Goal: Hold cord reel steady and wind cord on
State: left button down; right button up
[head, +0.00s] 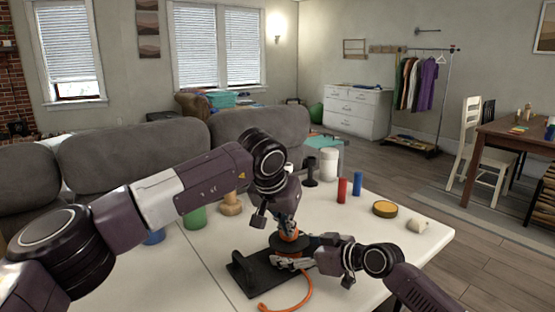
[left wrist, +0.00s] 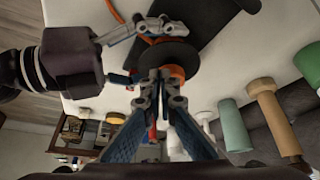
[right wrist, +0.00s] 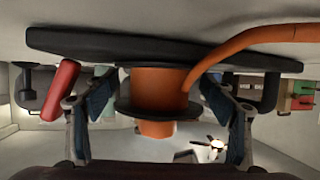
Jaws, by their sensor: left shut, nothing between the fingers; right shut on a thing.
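The cord reel has a black base plate (head: 262,279) with a raised handle, a black disc (left wrist: 185,54) and an orange hub (right wrist: 157,128). Orange cord (head: 303,297) trails from the reel over the base onto the table; in the right wrist view the cord (right wrist: 250,42) leaves the drum toward the right. My right gripper (head: 293,256) is shut on the reel, one finger on each side of the drum (right wrist: 155,85). My left gripper (head: 287,229) is shut and empty, pointing down at the orange hub. Its fingertips (left wrist: 161,74) overlap the hub; I cannot tell whether they touch.
The white table (head: 350,225) also holds a red cylinder (head: 342,190), a blue cylinder (head: 357,184), a yellow-topped round tin (head: 385,208), a white canister (head: 328,166), a green cylinder (head: 195,216) and a wooden piece (head: 230,204). A grey sofa (head: 130,155) stands behind.

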pick_arm(q)
jog(key=shift+f, duration=1.1)
pick_arm(e)
jog(key=shift+f, duration=0.1)
pick_arm(q)
jog(key=shift+w, duration=0.45)
